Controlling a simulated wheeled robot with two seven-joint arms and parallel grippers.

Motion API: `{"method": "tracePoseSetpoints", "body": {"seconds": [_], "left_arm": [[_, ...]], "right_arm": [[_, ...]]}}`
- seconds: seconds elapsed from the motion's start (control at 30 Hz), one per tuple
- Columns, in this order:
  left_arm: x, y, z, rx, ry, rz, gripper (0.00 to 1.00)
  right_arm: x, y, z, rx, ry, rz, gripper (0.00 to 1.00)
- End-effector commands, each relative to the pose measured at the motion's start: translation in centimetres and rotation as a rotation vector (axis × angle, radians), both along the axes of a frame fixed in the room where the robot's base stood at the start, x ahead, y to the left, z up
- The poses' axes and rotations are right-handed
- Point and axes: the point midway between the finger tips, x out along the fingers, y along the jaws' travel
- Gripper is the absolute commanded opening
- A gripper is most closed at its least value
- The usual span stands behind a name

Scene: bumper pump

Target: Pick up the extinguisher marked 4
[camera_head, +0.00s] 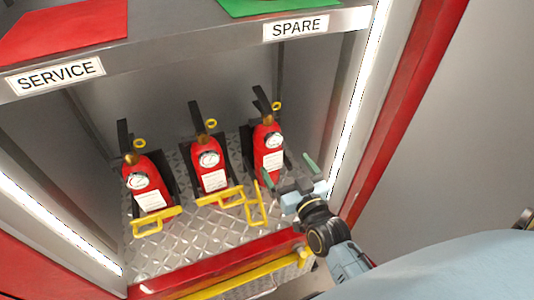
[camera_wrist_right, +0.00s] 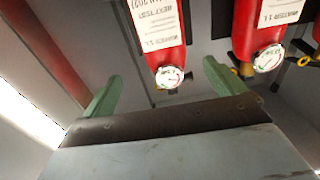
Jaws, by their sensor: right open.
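Three red extinguishers stand in a row in the compartment: the left one (camera_head: 147,185), the middle one (camera_head: 210,172) and the right one (camera_head: 268,138). Each has a white label, a round gauge, a black handle and a yellow ring. I cannot read a 4 on any of them. My right gripper (camera_head: 289,169) is open and empty, just in front of the right extinguisher. In the right wrist view that extinguisher (camera_wrist_right: 160,25) appears ahead between the green fingers, apart from them. A second extinguisher (camera_wrist_right: 258,30) appears to its right. My left gripper is out of view.
Yellow brackets cross in front of the left (camera_head: 157,219) and middle (camera_head: 220,196) extinguishers; the right bracket (camera_head: 256,208) is swung forward. A shelf with SERVICE (camera_head: 55,76) and SPARE (camera_head: 296,27) signs is above. A lit door post (camera_head: 357,95) stands close right of my gripper.

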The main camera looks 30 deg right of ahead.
Motion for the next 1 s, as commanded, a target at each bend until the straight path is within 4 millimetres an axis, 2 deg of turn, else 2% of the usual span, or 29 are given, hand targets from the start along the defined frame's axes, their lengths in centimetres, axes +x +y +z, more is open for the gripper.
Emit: {"method": "tracePoseSetpoints", "body": {"seconds": [0.03, 0.2, 0.47, 0.8, 1.0], "left_arm": [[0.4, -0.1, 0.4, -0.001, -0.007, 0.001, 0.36], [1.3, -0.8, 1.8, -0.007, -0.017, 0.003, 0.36], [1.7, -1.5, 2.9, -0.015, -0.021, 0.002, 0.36], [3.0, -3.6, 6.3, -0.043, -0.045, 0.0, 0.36], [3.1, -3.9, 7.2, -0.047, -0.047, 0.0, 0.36]], "right_arm": [[1.2, -0.1, -0.2, 0.001, -0.002, 0.0, 0.95], [3.9, -0.2, -0.2, 0.001, -0.001, 0.0, 0.95], [5.4, -0.2, -0.3, 0.001, 0.002, 0.0, 0.95], [9.2, 0.2, -0.7, 0.0, 0.001, 0.0, 0.95], [10.1, 0.1, -0.6, 0.0, 0.004, 0.001, 0.95]]}}
